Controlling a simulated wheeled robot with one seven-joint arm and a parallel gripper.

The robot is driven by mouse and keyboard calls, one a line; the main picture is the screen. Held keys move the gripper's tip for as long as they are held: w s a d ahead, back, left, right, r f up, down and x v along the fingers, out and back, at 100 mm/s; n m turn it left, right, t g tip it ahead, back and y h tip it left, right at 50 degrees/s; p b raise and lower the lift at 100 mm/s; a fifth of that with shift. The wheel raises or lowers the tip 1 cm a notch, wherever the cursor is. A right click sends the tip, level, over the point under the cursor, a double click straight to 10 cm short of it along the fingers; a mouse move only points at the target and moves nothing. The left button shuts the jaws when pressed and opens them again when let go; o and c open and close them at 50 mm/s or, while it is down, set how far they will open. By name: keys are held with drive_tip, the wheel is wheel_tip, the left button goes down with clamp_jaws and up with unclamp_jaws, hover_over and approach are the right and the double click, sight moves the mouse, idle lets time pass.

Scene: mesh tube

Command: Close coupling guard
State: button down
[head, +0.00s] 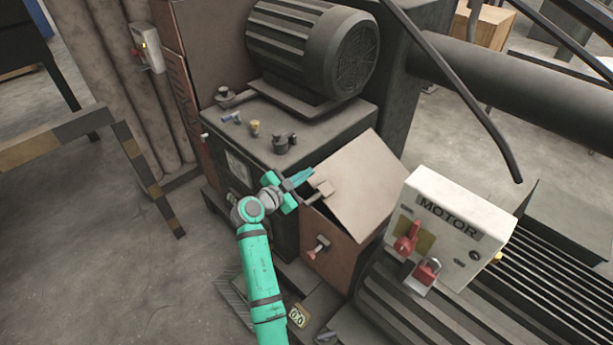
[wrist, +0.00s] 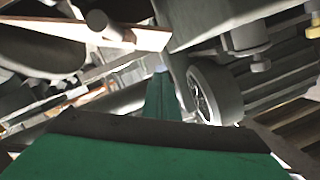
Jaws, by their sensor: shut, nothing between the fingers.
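The coupling guard is a brown box (head: 338,258) with a hinged lid (head: 355,172). The lid is tilted up and stands partly open, with a dark gap between it and the box front. A small handle (head: 319,191) sticks out from the lid's left side. My gripper (head: 309,173) is shut and empty at the lid's left edge, close to the handle; I cannot tell whether it touches. In the wrist view my shut fingers (wrist: 161,75) point inward, and a pale brown strip with a round peg, probably the lid edge and handle, crosses above them.
A finned motor (head: 315,48) sits on a dark housing behind the guard. A white MOTOR switch box (head: 450,228) with red handles stands close at the right. A red-tipped latch (head: 318,248) sticks out of the guard's front. A striped barrier (head: 75,138) stands left; floor there is clear.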

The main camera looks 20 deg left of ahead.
drive_tip(key=w+f, duration=0.1)
drive_tip(key=f, duration=0.1)
drive_tip(key=w+a+f, duration=0.1)
drive_tip(key=w+f, duration=0.1)
drive_tip(key=shift+w+a, duration=0.15)
drive_tip(key=shift+w, duration=0.05)
idle(0.3)
